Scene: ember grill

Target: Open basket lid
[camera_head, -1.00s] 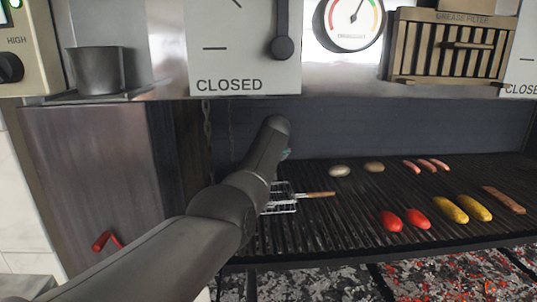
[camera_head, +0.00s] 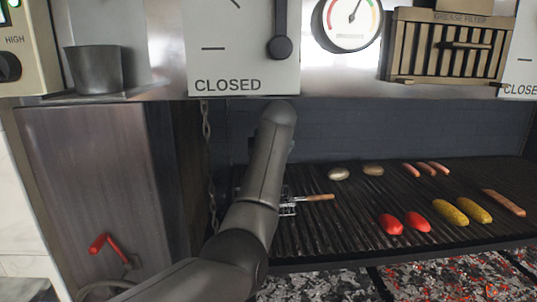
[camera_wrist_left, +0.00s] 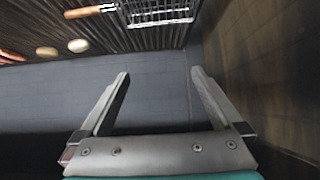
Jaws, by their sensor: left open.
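The wire grill basket (camera_head: 288,208) lies on the grill grate behind my left arm, which hides most of it. Its wooden handle (camera_head: 319,197) points right. The left wrist view shows the basket's wire grid (camera_wrist_left: 158,14) at the top edge, with the handle (camera_wrist_left: 90,11) to its left. The basket is cut off there, and I cannot tell how its lid stands. My left gripper (camera_wrist_left: 160,74) is open and empty, its fingers apart from the basket, with the dark back wall behind them. The arm hides this gripper in the head view. My right gripper is not in view.
The grate (camera_head: 345,228) holds red peppers (camera_head: 404,223), yellow corn (camera_head: 461,212), sausages (camera_head: 426,168) and two pale round items (camera_head: 356,172). A chain (camera_head: 207,135) hangs at the left. A panel marked CLOSED (camera_head: 225,55) overhangs the grill. Coals glow below the front.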

